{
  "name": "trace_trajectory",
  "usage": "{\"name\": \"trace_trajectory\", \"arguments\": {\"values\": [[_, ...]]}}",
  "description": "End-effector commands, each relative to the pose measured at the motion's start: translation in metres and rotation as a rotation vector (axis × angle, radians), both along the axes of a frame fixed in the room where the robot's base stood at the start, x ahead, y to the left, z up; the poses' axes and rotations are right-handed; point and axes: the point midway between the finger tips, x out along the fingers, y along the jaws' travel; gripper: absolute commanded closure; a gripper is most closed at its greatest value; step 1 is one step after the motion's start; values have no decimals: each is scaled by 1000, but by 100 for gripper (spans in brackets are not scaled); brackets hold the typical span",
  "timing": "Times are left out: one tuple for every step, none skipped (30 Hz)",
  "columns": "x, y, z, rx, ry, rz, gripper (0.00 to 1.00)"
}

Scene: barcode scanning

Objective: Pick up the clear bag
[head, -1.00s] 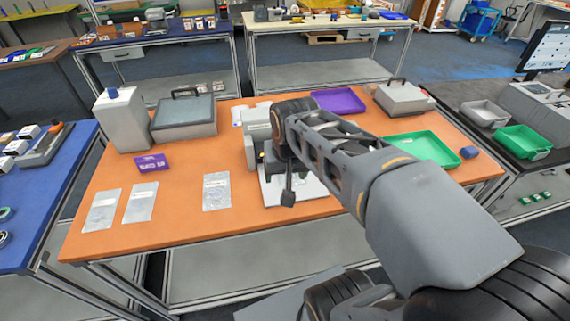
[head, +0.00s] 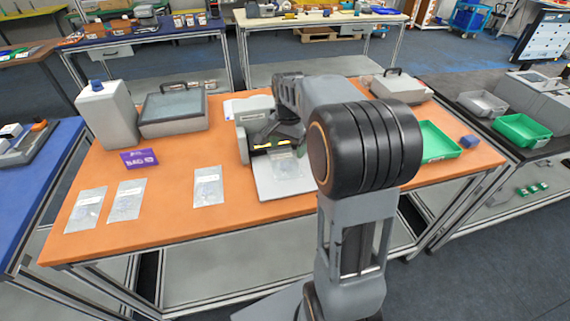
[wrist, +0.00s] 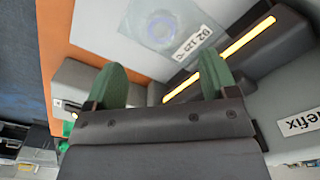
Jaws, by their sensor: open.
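A clear bag (head: 286,164) with a printed label lies on the white plate of the scanner (head: 252,117). In the wrist view this bag (wrist: 160,20) lies flat past my fingertips, with a round disc-like shape in it. Three more clear bags lie on the orange table: one at the far left (head: 86,210), one beside it (head: 127,201) and one nearer the scanner (head: 208,187). My gripper (wrist: 162,75) is open, its two green fingers apart with nothing between them. It is at the scanner, apart from the bag; the head view partly hides it behind my arm.
The scanner's dark head with a lit yellow strip (wrist: 218,60) is close beside my right finger. A green tray (head: 437,143) is right.

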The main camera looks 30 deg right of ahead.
Motion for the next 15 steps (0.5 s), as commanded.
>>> {"name": "trace_trajectory", "arguments": {"values": [[0,0,-5,0,1,1,21],[0,0,-6,0,1,1,21],[0,0,-9,0,0,1,21],[0,0,-10,0,0,1,21],[0,0,-11,0,0,2,21],[0,1,-12,0,1,2,21],[0,1,-14,0,1,2,21],[0,1,-17,1,3,2,21],[1,1,-22,1,3,2,21],[1,1,-26,1,3,2,21],[1,2,-30,1,3,2,21],[2,2,-36,1,4,2,21],[2,2,-40,1,4,2,21],[2,2,-44,1,3,2,21],[2,2,-49,1,3,2,21]]}}
